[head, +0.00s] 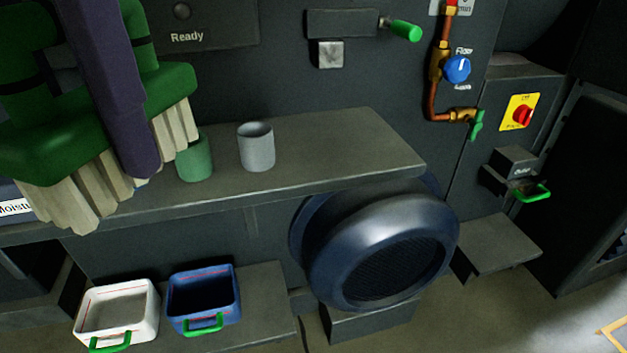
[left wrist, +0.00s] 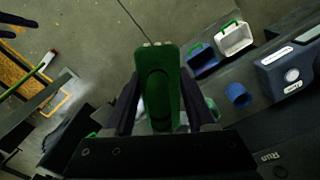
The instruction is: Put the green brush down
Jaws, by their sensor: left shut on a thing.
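The green brush (head: 45,150) with cream bristles is large at the left of the head view, its bristles pointing down. My left gripper (head: 138,160), with dark purple fingers, is shut on it. In the left wrist view the green brush (left wrist: 158,85) sits between the two fingers, with bristle tips showing beyond it. The brush is in front of the left part of the grey shelf (head: 320,150); whether it touches the shelf is hidden.
A green cup (head: 195,160), partly behind the bristles, and a grey cup (head: 256,147) stand on the shelf. The shelf is clear to their right. Below stand a white bin (head: 90,330) and a blue bin (head: 205,320). A round dark-blue housing (head: 350,220) sits under the shelf's right end.

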